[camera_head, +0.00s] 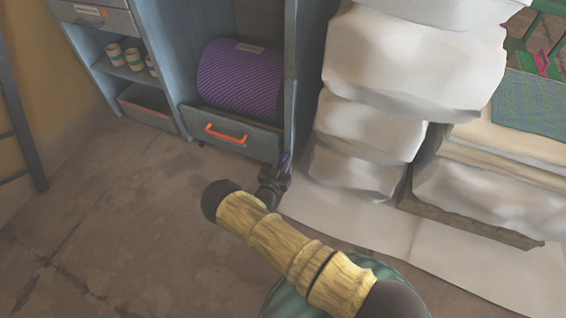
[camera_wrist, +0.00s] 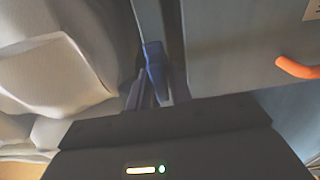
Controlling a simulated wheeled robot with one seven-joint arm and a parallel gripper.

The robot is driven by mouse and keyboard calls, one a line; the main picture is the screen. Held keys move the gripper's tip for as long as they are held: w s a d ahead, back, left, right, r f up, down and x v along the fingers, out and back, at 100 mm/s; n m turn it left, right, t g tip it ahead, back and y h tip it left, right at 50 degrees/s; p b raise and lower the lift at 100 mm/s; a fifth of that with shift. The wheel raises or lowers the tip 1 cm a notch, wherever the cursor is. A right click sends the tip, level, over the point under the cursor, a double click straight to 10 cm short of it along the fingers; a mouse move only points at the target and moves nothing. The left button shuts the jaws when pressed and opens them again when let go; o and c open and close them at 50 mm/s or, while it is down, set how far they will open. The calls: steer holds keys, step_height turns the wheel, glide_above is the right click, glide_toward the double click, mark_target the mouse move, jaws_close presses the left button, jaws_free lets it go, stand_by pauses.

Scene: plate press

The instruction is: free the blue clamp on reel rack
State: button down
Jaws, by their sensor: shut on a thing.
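The blue clamp (camera_wrist: 154,62) is a small dark blue piece against the rack's edge in the wrist view, between my two fingers. My gripper (camera_wrist: 156,88) is shut on it. In the head view my gripper (camera_head: 280,172) is at the lower right corner of the blue-grey reel rack (camera_head: 291,75). The clamp shows there only as a small blue tip (camera_head: 285,160), partly hidden by my gripper. The rack holds a purple reel (camera_head: 240,80) above a drawer with an orange handle (camera_head: 226,133).
White wrapped bales (camera_head: 400,60) are stacked close to the right of the rack. A lower white-covered stack (camera_head: 480,190) and a green cloth (camera_head: 530,103) are further right. Shelves with several small rolls (camera_head: 114,54) stand left. The floor (camera_head: 110,210) at left is clear.

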steer(key=shift+n, duration=0.3)
steer(key=n+b, duration=0.1)
steer(key=n, duration=0.5)
steer(key=shift+a+f+b, duration=0.1)
steer(key=shift+f+b, duration=0.05)
steer(key=shift+b, duration=0.15)
steer(key=n+b, duration=0.1)
steer(key=n, duration=0.6)
steer(key=shift+a+f, duration=0.1)
steer(key=c, duration=1.4)
jaws_free()
steer(key=shift+c, duration=0.2)
